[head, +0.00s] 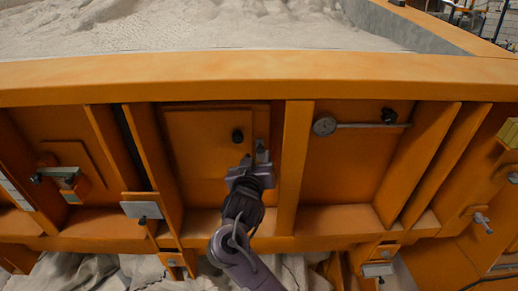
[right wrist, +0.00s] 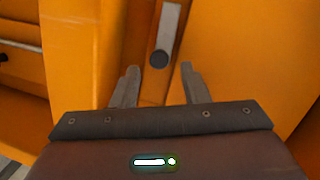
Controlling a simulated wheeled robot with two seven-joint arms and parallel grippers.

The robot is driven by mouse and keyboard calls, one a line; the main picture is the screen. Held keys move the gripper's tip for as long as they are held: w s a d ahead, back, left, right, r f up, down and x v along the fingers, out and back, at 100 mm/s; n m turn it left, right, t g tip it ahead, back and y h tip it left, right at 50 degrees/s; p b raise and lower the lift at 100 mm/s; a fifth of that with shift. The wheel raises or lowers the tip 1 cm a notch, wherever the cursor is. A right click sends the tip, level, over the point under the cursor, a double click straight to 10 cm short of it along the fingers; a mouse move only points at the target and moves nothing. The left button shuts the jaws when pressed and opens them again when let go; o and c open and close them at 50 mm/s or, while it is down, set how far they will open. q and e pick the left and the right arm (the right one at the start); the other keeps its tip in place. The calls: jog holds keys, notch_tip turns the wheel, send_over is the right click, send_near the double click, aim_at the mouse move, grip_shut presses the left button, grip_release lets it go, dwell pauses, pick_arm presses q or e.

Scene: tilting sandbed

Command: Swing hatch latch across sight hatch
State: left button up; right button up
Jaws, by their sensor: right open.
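The sight hatch (head: 203,150) appears to be the raised orange panel in the head view. It is closed flat in its bay, with a black knob (head: 238,135) near its right edge. My right gripper (head: 255,158) is at the lower right of this panel, pointing at the wall. In the right wrist view, my right gripper (right wrist: 159,72) has its fingers apart. A grey bar, apparently the hatch latch (right wrist: 169,28), stands roughly upright beyond them. Its dark round end (right wrist: 159,59) shows between the fingertips; I see no contact. My left gripper is out of view.
Orange ribs (head: 294,165) divide the wall into bays on both sides of my right gripper. A grey rod with a round disc (head: 325,126) sits in the bay to the right. Pale sand (head: 200,25) lies beyond the top rail (head: 260,75).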

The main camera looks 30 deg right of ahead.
aim_at(260, 151)
jog(key=shift+p+x, duration=0.4)
jog(key=shift+x, duration=1.4)
grip_shut()
